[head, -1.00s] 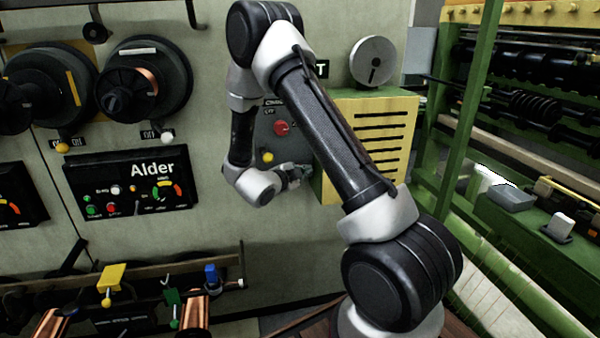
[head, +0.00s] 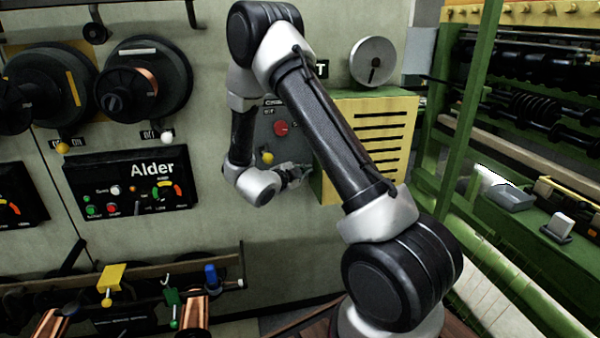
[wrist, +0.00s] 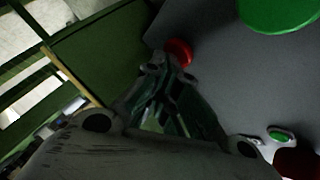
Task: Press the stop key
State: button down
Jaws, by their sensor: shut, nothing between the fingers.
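A red round key (wrist: 180,48) shows in the wrist view on a grey panel. The shut fingertips of my gripper (wrist: 170,75) are right by it and cover part of it; I cannot tell whether they touch. No label can be read there. In the head view my gripper (head: 297,173) is low at the right side of the grey control panel (head: 267,138), partly behind my forearm. The small red key cannot be made out in that view. Higher on the panel is a larger red knob (head: 281,128), with a yellow knob (head: 267,158) below it.
A yellow slotted box (head: 385,120) stands close right of my gripper. In the wrist view a large green disc (wrist: 277,12) and a small green button (wrist: 281,135) are on the panel. The Alder panel (head: 130,184) is at left, and green machinery (head: 455,130) at right.

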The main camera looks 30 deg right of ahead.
jog(key=shift+w+r, duration=0.1)
jog(key=shift+w, duration=0.5)
jog(key=shift+s, duration=0.2)
dwell(0.6)
jog(key=s+a, duration=0.1)
jog(key=s, duration=0.5)
jog(key=shift+a+f, duration=0.2)
jog(key=shift+a, duration=0.15)
dwell(0.4)
